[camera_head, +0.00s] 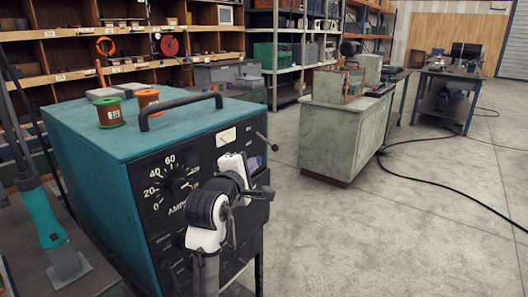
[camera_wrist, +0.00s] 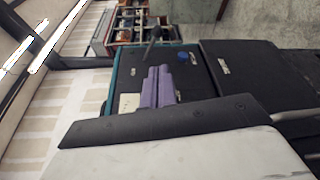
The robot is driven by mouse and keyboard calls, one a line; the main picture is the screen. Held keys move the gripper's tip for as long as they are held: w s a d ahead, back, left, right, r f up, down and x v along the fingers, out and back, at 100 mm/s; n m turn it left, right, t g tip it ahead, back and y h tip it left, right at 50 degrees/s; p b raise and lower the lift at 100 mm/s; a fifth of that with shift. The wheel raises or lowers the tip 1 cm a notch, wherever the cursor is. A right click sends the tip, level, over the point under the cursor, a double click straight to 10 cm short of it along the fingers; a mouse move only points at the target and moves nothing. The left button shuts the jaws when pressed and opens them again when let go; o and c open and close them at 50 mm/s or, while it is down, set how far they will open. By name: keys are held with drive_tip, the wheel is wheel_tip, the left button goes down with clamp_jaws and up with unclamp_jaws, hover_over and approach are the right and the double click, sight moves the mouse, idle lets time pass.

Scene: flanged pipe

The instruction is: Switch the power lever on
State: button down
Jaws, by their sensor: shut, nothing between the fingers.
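The power lever (camera_head: 266,140) is a thin dark lever with a knobbed end. It sticks out from the upper right of the black front panel (camera_head: 168,212) of a teal machine, angled down to the right. In the wrist view the lever (camera_wrist: 152,42) stands just beyond my fingertips, with a small gap seeming to show. My gripper (camera_head: 256,158) is in front of the panel, just below the lever. Its two lavender fingers (camera_wrist: 158,70) lie side by side, shut and empty. My arm hides the lower middle of the panel. Contact with the lever cannot be told.
The teal top (camera_head: 75,125) carries a black handle (camera_head: 180,108) and wire spools (camera_head: 109,112). A dial and a white meter (camera_head: 227,136) are on the panel. A grey-green cabinet (camera_head: 335,140) stands behind to the right. The floor at right is open, crossed by a black cable (camera_head: 430,189).

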sight(266, 140)
drive_tip(key=p+x, duration=0.1)
drive_tip(key=x, duration=0.9)
drive_tip(key=shift+p, duration=0.3)
drive_tip(key=shift+s+d+r+p, duration=0.1)
drive_tip(key=shift+r+p, duration=0.25)
drive_tip(key=shift+p, duration=0.55)
drive_tip(key=shift+s+d+r+p, duration=0.1)
drive_tip(key=shift+r+p, duration=0.25)
drive_tip(key=shift+p, duration=0.55)
wheel_tip(266, 140, up, 2)
drive_tip(key=n+p, duration=0.1)
drive_tip(key=p, duration=0.4)
drive_tip(key=shift+d+r+g, duration=0.1)
drive_tip(key=shift+d+g, duration=0.05)
drive_tip(key=shift+g, duration=0.15)
drive_tip(key=shift+r+p, duration=0.15)
drive_tip(key=shift+p, duration=0.7)
drive_tip(key=shift+r+p, duration=0.2)
drive_tip(key=shift+p, duration=0.25)
drive_tip(key=shift+s, duration=0.15)
